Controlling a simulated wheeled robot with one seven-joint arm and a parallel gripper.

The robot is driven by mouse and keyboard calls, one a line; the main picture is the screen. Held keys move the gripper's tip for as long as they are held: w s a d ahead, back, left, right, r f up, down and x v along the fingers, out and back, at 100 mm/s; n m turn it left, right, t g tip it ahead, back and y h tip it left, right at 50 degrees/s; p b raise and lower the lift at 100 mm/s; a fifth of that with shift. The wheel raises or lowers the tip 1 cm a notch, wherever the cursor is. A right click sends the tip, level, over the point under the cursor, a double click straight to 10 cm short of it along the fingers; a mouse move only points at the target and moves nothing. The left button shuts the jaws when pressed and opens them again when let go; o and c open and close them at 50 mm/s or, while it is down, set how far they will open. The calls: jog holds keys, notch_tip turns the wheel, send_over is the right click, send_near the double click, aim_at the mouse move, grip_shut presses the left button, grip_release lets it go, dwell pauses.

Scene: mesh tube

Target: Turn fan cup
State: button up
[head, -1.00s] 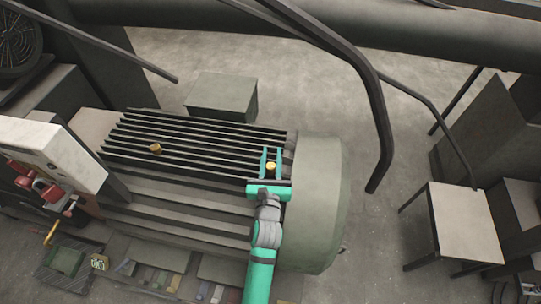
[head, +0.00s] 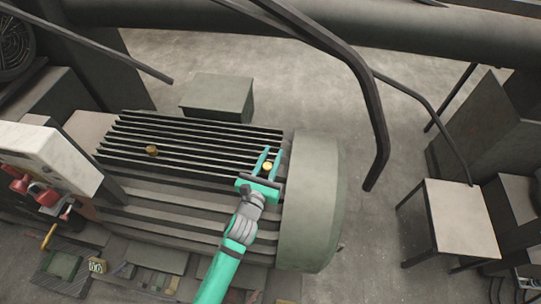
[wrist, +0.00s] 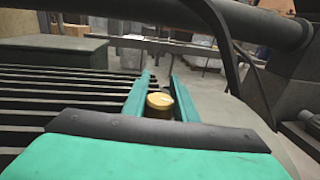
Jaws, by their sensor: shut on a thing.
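The fan cup (head: 267,166) is a small brass-coloured cap on top of the big ribbed motor, close to its rounded fan cover (head: 313,205). My green gripper (head: 272,153) reaches in from the front with one finger on each side of the cup, shut on it. In the wrist view the cup (wrist: 160,101) sits between the two green fingers (wrist: 160,86); its lower part is hidden by the gripper's dark edge. A second brass cup (head: 152,150) stands apart on the left part of the motor.
The motor's cooling fins (head: 190,135) run beside the gripper. A dark bent rail (head: 375,120) hangs right of the fan cover. A white control box with red parts (head: 50,155) stands at the left. A grey box (head: 218,97) and open floor lie behind.

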aim_at(264, 170)
jog(key=shift+f+m+h, duration=0.1)
jog(key=shift+m+h, duration=0.3)
jog(key=shift+h, duration=0.1)
jog(key=shift+s+d+m+g+h, duration=0.1)
jog(key=shift+d+m+g+h, duration=0.1)
jog(key=shift+m+g+h, duration=0.45)
jog(key=shift+s+d+m+g+h, duration=0.15)
jog(key=shift+m+g+h, duration=0.25)
jog(key=shift+h, duration=0.45)
jog(key=shift+d+m+g+h, duration=0.1)
jog(key=shift+m+g+h, duration=0.35)
jog(key=shift+h, duration=0.15)
jog(key=o, duration=1)
jog(key=shift+o, duration=0.2)
jog(key=shift+s, duration=0.15)
jog(key=v, duration=1)
jog(key=shift+s+a, duration=0.2)
jog(key=shift+a, duration=0.1)
